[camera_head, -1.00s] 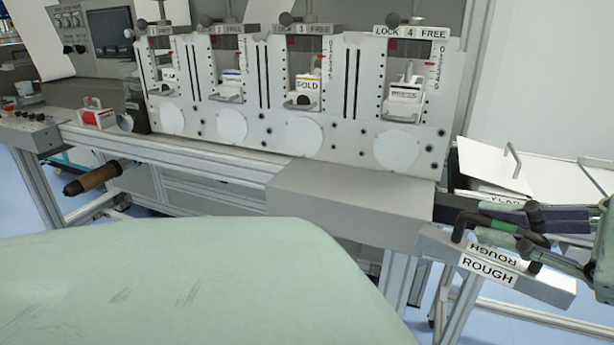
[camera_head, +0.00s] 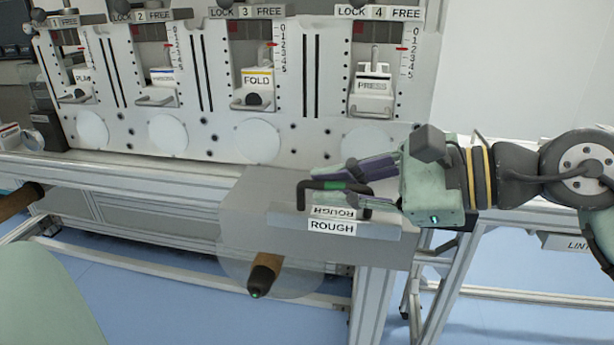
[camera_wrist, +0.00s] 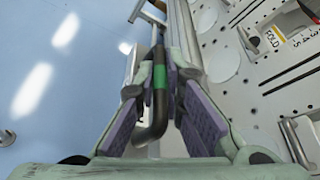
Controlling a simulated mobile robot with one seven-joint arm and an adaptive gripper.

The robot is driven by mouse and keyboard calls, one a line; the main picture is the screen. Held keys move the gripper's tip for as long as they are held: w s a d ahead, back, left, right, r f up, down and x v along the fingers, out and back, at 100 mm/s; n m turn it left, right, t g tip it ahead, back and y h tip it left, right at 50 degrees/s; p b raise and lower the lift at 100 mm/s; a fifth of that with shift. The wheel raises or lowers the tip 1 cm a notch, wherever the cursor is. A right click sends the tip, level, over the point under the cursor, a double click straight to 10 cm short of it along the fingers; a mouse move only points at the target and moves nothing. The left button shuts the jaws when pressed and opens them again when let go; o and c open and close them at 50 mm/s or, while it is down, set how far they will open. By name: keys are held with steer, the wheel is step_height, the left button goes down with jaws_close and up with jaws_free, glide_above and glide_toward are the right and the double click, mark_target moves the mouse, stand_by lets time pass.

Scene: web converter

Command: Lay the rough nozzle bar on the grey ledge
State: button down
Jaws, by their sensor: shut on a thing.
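The rough nozzle bar (camera_head: 290,220) is a long grey bar with a black handle, a green band on it, and ROUGH labels. My gripper (camera_head: 338,178) comes in from the right and is shut on the handle (camera_head: 306,190). The bar hangs level below the fingers. In the wrist view the black handle (camera_wrist: 150,132) stands between the purple finger pads (camera_wrist: 160,85).
The white panel (camera_head: 215,140) with several numbered stations stands behind the ledge, the PRESS unit (camera_head: 373,95) nearest my arm. A brown-handled roller (camera_head: 267,270) sticks out below the ledge. Blue floor (camera_head: 180,310) lies open in front.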

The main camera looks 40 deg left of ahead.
steer(key=shift+w+a+f+p, duration=0.8)
steer(key=shift+w+a, duration=0.75)
steer(key=shift+a, duration=0.2)
steer(key=shift+w+a+f+p, duration=0.7)
steer(key=shift+w+a+f, duration=0.05)
steer(key=shift+w+a, duration=0.9)
steer(key=shift+w+a+f+p, duration=0.8)
steer(key=shift+w+a, duration=0.7)
steer(key=shift+a, duration=0.3)
steer(key=shift+f, duration=0.1)
steer(key=c, duration=1.7)
jaws_free()
